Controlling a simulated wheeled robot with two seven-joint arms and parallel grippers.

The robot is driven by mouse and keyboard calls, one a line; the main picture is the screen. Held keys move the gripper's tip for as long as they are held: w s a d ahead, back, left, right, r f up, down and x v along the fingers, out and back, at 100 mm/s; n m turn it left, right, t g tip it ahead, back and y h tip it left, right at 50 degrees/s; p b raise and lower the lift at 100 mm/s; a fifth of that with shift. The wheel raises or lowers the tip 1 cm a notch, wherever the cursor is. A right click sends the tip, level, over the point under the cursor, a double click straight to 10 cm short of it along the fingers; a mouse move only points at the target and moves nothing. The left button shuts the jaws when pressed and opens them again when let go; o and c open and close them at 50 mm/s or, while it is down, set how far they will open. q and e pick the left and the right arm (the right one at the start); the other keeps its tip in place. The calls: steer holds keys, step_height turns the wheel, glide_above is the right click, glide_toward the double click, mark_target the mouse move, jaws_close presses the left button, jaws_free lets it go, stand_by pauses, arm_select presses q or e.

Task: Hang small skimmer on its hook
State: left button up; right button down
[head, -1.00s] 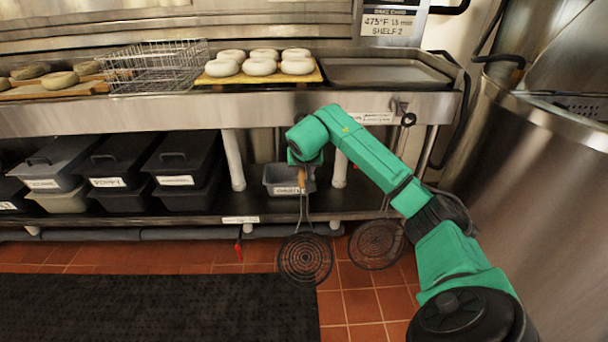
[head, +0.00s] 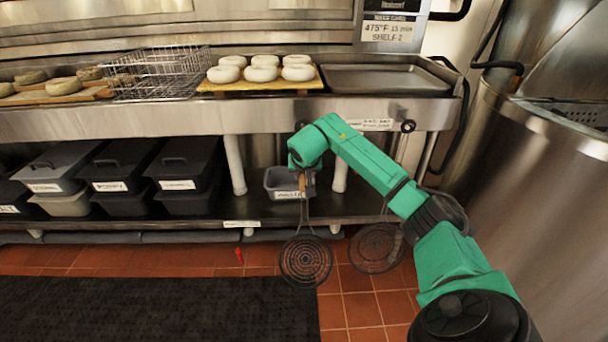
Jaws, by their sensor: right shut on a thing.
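A skimmer with a wooden handle and a round dark wire head (head: 305,261) hangs head down from my right gripper (head: 302,178), in front of the lower shelf. My right gripper is shut on its handle; the fingertips are small and partly hidden by the green wrist. A second round wire skimmer (head: 375,248) hangs to the right, its upper part hidden behind my arm. A dark round hook mount (head: 407,126) shows on the counter's front face, right of a white label (head: 370,124). Another small dark fitting (head: 300,125) shows just above my wrist. My left gripper is not in view.
The steel counter (head: 180,122) holds bagels on a board, a wire basket (head: 160,75) and an empty tray (head: 385,80). Black bins (head: 180,185) and a grey bin stand on the lower shelf. A large steel kettle (head: 530,190) is close at the right.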

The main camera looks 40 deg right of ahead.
steer(key=shift+c, duration=2.2)
jaws_free()
steer(key=shift+s+a+f+b, duration=0.1)
steer(key=shift+b, duration=0.3)
steer(key=s, duration=0.1)
steer(key=s+a+r, duration=0.1)
steer(key=shift+s+r, duration=0.2)
steer(key=shift+s, duration=0.15)
steer(key=s+a+r+n+g+y+p, duration=0.2)
steer(key=s+a+p, duration=0.7)
steer(key=p, duration=0.6)
steer(key=s+a+r+n+g+y+p, duration=0.1)
steer(key=s+a+n+p, duration=0.3)
steer(key=s+a+p, duration=0.4)
steer(key=a+r+y+p, duration=0.1)
steer(key=a+p, duration=0.4)
steer(key=p, duration=0.2)
steer(key=shift+s+a+r+n+g, duration=0.3)
steer(key=shift+s+a+r+g, duration=0.05)
steer(key=shift+a+g, duration=0.05)
